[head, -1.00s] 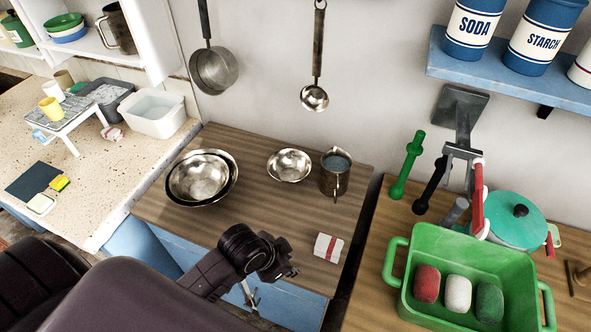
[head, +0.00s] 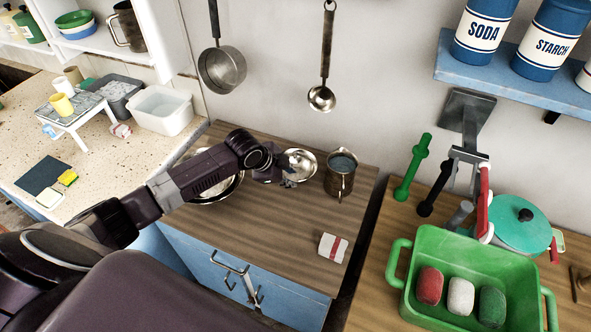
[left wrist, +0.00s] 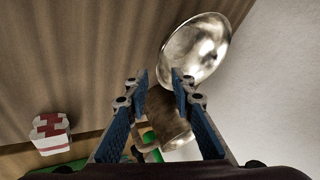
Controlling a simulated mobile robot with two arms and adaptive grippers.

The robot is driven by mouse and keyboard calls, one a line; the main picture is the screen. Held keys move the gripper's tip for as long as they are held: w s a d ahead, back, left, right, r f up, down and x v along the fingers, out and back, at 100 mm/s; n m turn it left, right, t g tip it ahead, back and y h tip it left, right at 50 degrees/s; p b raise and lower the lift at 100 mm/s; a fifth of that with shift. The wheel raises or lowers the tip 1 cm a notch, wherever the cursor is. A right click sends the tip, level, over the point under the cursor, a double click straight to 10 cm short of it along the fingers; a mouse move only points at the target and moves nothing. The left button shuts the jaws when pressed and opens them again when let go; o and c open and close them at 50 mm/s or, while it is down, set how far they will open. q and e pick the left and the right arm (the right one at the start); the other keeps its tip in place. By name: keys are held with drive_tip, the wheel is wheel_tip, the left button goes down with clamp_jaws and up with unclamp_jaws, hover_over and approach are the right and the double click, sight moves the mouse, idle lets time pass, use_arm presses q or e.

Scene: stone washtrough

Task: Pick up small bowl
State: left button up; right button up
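The small bowl (head: 302,161) is shiny metal and stands on the brown wooden counter, left of a metal mug. My left gripper (head: 287,178) is at the bowl's near left side in the head view, partly overlapping it. In the left wrist view the gripper (left wrist: 160,83) has its two blue-padded fingers apart with nothing clearly between the tips. The bowl (left wrist: 198,48) shows there just beyond the right fingertip; I cannot tell whether they touch. My right gripper is not in view.
The metal mug (head: 340,178) stands close to the bowl's right. A larger metal bowl (head: 218,193) is partly hidden behind my left arm. A red-and-white block (head: 332,248) lies near the counter's front. A ladle (head: 322,97) and a pan (head: 222,70) hang above.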

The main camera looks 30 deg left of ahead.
sight(296, 181)
use_arm(q)
drive_tip(key=shift+p+x, duration=0.4)
drive_tip(key=shift+x, duration=0.4)
drive_tip(key=x, duration=0.2)
drive_tip(key=shift+w+f+p, duration=0.25)
drive_tip(key=shift+f+p, duration=0.1)
drive_tip(key=shift+p, duration=0.05)
drive_tip(key=shift+w+d+f, duration=0.15)
drive_tip(key=shift+w+f, duration=0.15)
drive_tip(key=shift+f, duration=0.25)
drive_tip(key=shift+c, duration=0.9)
clamp_jaws()
